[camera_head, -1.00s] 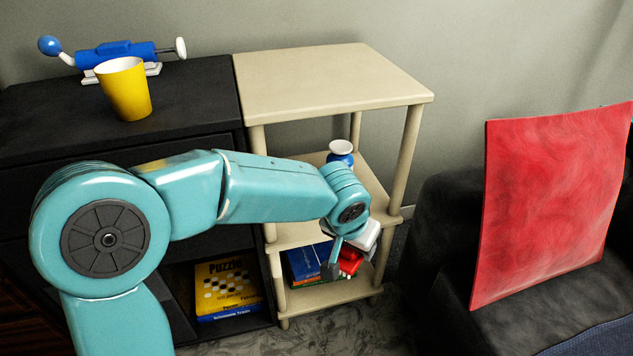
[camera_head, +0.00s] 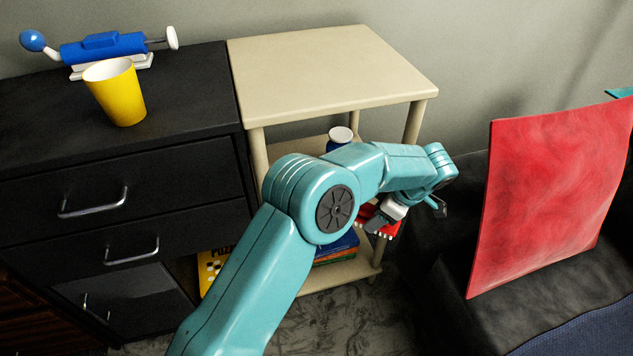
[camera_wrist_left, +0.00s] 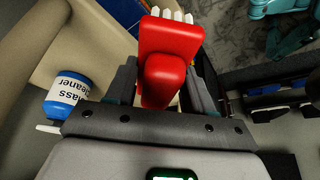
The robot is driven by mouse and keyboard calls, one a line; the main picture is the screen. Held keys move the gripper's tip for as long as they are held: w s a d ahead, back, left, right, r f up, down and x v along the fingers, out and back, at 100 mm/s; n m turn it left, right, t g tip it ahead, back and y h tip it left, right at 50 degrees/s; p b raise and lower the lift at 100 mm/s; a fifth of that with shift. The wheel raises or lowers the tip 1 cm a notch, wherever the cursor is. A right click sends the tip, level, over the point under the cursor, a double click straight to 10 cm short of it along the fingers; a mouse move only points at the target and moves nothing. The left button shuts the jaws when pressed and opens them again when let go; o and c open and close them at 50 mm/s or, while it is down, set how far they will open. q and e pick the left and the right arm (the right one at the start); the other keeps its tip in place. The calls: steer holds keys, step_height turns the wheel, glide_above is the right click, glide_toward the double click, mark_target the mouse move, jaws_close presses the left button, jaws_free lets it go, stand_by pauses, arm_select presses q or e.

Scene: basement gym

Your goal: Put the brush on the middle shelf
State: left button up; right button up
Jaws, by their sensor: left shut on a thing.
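My left gripper (camera_head: 387,218) is shut on the red brush (camera_head: 391,231), which has white bristles. In the left wrist view the brush (camera_wrist_left: 168,62) sits between the two dark fingers (camera_wrist_left: 164,85), bristles pointing away. The beige shelf unit (camera_head: 335,75) stands behind my left arm. Its middle shelf (camera_head: 290,152) is partly hidden by the arm. In the head view the brush is near the unit's front right post. In the left wrist view the beige board (camera_wrist_left: 85,42) lies left of the brush. I cannot tell whether they touch. My right gripper is not in view.
A blue and white glass cleaner bottle (camera_wrist_left: 66,94) stands on the middle shelf. Boxes or books (camera_head: 338,250) lie on the bottom shelf. A black cabinet (camera_head: 190,95) with a yellow cup (camera_head: 118,95) is left; a red cushion (camera_head: 550,190) is right.

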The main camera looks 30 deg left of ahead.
arm_select(q)
steer(key=a+b, duration=0.1)
steer(key=a, duration=0.4)
steer(key=s+a+b, duration=0.1)
steer(key=a, duration=0.5)
steer(key=a+b, duration=0.1)
steer(key=a, duration=0.4)
steer(key=shift+s+a, duration=0.15)
step_height(320, 180, down, 4)
steer(key=shift+a+r+b, duration=0.1)
steer(key=shift+b, duration=0.75)
steer(key=shift+r, duration=0.2)
steer(key=shift+f, duration=0.15)
steer(key=o, duration=0.8)
steer(key=shift+f, duration=0.1)
steer(key=o, duration=0.4)
